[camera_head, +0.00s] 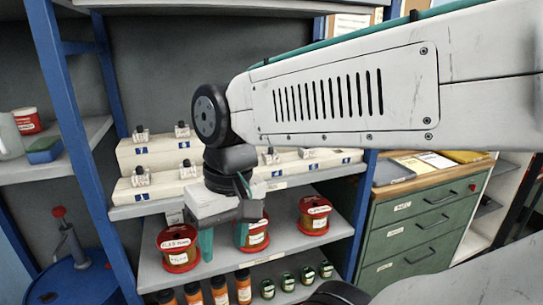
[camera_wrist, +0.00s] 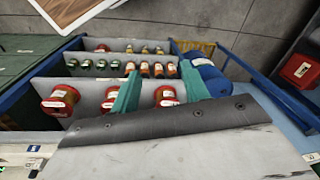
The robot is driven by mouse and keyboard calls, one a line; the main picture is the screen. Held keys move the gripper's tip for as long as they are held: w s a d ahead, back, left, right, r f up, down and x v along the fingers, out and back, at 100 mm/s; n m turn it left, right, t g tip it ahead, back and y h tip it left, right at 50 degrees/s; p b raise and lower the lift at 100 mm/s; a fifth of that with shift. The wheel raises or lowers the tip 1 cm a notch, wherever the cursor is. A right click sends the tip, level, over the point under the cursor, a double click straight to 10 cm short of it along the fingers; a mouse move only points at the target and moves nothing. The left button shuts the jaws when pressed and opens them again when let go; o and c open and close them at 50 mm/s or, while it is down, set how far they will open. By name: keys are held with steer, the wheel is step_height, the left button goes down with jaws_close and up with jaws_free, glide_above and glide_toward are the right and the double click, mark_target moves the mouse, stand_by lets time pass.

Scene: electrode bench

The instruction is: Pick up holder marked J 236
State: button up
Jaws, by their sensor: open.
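Small pale holders with dark tops stand on the cream stepped rack (camera_head: 158,154) on the upper shelf in the head view. One holder (camera_head: 140,134) and another holder (camera_head: 182,130) are on the back step; a holder (camera_head: 140,177) and a holder (camera_head: 187,170) are on the front step. More show right of my wrist. Their markings are too small to read, so I cannot tell which is J 236. My gripper (camera_head: 224,240) is open and empty, its teal fingers pointing down in front of the shelves, below the rack's level. It also shows in the wrist view (camera_wrist: 159,75).
Red-rimmed spools (camera_head: 314,216) stand on the shelf below, with orange bottles (camera_head: 220,290) and green jars (camera_head: 288,282) lower down. A blue post (camera_head: 75,140) is left, a green drawer cabinet (camera_head: 425,225) right. A blue drum (camera_head: 75,280) stands lower left.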

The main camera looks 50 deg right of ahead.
mark_target(271, 149)
steer(key=w+d+r+m+t+y, duration=0.2)
steer(key=w+d+m+t+y, duration=0.25)
steer(key=w+d+m, duration=0.9)
steer(key=d+m+t, duration=0.2)
steer(key=d+m, duration=0.3)
steer(key=d, duration=0.2)
steer(key=s+d+m+t+h, duration=0.1)
steer(key=d+m+t, duration=0.2)
steer(key=d+m, duration=0.3)
steer(key=d+m+t+h, duration=0.1)
steer(key=d+m+t, duration=0.1)
steer(key=d+m, duration=0.4)
steer(key=shift+s+d+r+t, duration=0.1)
steer(key=shift+s+d+r, duration=0.05)
steer(key=shift+d, duration=0.5)
steer(key=shift+s+d+r+t, duration=0.1)
steer(key=shift+d, duration=0.6)
steer(key=shift+s+d+r+t, duration=0.1)
steer(key=shift+s+d+r, duration=0.05)
steer(key=shift+d, duration=0.5)
steer(key=shift+w+f, duration=0.1)
steer(key=shift+w, duration=0.15)
steer(key=x, duration=0.7)
steer(key=shift+s+f, duration=0.15)
steer(key=shift+f, duration=0.2)
steer(key=shift+a, duration=0.1)
jaws_close()
